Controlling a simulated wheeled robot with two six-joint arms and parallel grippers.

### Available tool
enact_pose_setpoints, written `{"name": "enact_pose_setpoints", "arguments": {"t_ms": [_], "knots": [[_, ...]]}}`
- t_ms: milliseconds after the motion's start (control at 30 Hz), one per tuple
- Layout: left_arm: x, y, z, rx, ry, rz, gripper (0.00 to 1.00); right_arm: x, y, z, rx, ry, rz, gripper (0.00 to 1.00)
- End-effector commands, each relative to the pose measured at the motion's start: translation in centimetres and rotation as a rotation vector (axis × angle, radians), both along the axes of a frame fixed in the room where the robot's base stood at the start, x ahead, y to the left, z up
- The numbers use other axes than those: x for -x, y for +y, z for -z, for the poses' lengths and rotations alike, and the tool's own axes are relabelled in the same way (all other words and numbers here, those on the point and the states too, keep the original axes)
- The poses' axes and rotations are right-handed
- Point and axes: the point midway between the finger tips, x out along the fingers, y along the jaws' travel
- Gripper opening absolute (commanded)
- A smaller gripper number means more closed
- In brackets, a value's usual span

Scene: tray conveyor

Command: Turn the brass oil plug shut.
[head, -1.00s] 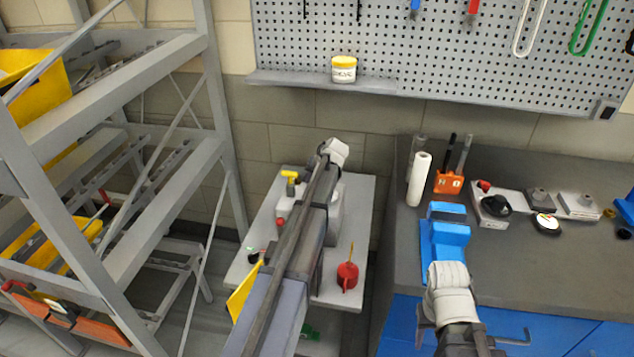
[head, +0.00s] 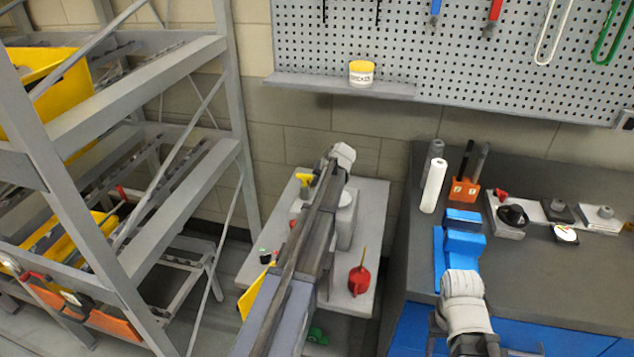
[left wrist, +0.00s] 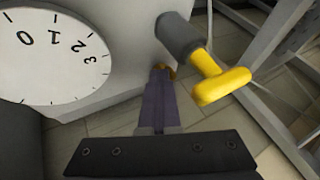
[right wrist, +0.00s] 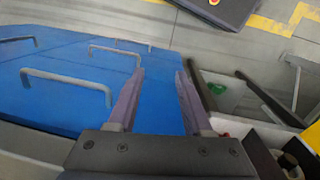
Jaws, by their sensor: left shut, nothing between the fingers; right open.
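In the left wrist view a small brass-coloured bit, which looks like the oil plug (left wrist: 172,73), shows just beyond my left fingertips, low on a pale housing. The fingers hide most of it. My left gripper (left wrist: 160,72) is shut and empty, its tips at or very near the plug; I cannot tell if they touch. In the head view my left arm lies over the grey-white unit (head: 346,217) on the small table and hides the plug.
Close by my left fingers are a yellow handle (left wrist: 222,86) and a white dial (left wrist: 50,55). A red oil can (head: 358,281) stands on the small table (head: 373,205). A grey rack (head: 225,100) is at left. The workbench (head: 560,285) with a blue vise (head: 462,245) is at right.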

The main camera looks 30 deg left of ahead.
Motion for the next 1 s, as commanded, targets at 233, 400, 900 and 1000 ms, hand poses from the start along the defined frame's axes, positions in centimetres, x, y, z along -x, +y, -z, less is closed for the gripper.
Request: {"name": "enact_pose_setpoints", "arguments": {"t_ms": [233,400,900,1000], "knots": [[-0.7,-0.1,0.0,-0.002,-0.001,0.0,0.0,0.0,0.0,0.0,0.0,0.0,0.0,0.5],[-1.4,-0.4,0.0,-0.002,-0.001,0.0,0.0,0.0,0.0,0.0,0.0,0.0,0.0,0.5],[-1.5,-0.6,0.0,0.0,-0.001,0.0,0.0,0.0,0.0,0.0,0.0,0.0,0.0,0.5],[-1.3,-0.9,0.0,-0.001,-0.002,0.001,0.0,0.0,0.0,0.0,0.0,0.0,0.0,0.5]]}}
